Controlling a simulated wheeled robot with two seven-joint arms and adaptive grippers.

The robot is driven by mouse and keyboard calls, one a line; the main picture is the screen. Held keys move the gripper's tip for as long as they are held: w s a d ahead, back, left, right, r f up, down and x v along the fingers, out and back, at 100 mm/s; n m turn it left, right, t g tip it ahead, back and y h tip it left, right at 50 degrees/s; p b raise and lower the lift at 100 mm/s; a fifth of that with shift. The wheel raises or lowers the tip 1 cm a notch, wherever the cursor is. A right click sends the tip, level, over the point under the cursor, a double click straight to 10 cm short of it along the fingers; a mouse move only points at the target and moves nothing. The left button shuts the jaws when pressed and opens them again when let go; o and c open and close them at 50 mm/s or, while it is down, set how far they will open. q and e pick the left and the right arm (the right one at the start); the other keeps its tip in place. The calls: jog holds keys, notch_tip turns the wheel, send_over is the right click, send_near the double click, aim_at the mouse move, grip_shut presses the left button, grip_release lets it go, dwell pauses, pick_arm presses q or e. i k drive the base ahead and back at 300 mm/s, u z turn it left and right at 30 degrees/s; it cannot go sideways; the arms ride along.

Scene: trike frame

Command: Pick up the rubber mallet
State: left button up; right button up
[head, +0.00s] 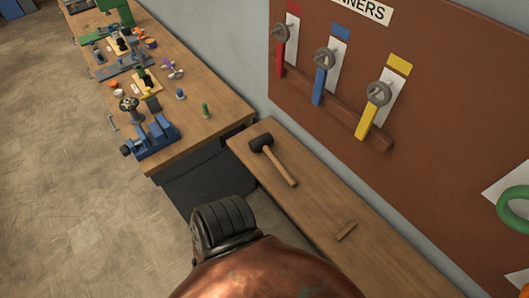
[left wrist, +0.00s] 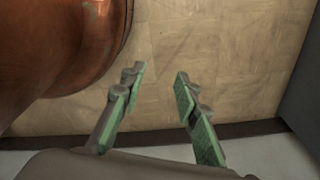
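The rubber mallet (head: 279,163) lies on a narrow wooden bench in the head view. Its black head points to the upper left and its light wooden handle runs to the lower right. My left gripper (left wrist: 160,80) shows only in the left wrist view. Its two green-padded fingers stand apart with nothing between them, above the tan floor. The mallet is not in the left wrist view, so I cannot tell how far that gripper is from it. My right gripper is in neither view.
The narrow bench (head: 318,210) also carries a small wooden piece (head: 345,231). A brown board (head: 420,60) with red, blue and yellow spanners rises behind it. A longer workbench (head: 192,118) at left holds a blue vise (head: 155,138) and several tools. Floor (head: 70,200) is clear at left.

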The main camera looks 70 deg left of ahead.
aim_at(262, 141)
jog(key=u, duration=4.2)
jog(key=i, duration=1.9)
jog(key=z, duration=3.2)
